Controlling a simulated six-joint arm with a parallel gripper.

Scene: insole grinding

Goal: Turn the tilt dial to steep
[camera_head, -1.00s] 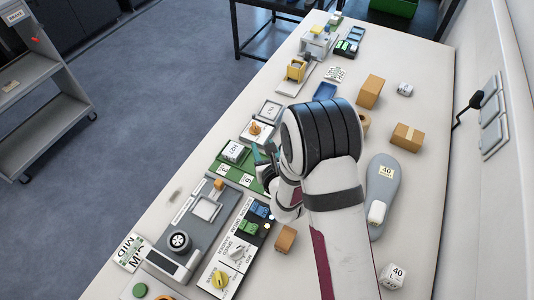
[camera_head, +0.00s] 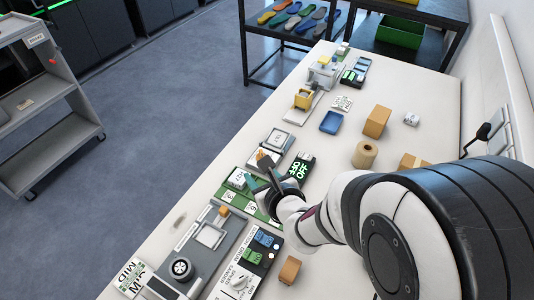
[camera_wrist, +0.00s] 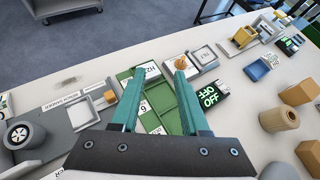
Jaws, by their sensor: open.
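In the wrist view my gripper (camera_wrist: 159,73) points over the green tray, short of the dial. I cannot tell the dial's setting.
A green compartment tray (camera_head: 234,197) with numbered cards lies under the fingers. A black ON/OFF box (camera_head: 300,167) stands right of the dial. A grey machine (camera_head: 190,250) lies nearer. A wooden cylinder (camera_head: 365,154) and cardboard boxes (camera_head: 376,121) stand to the right.

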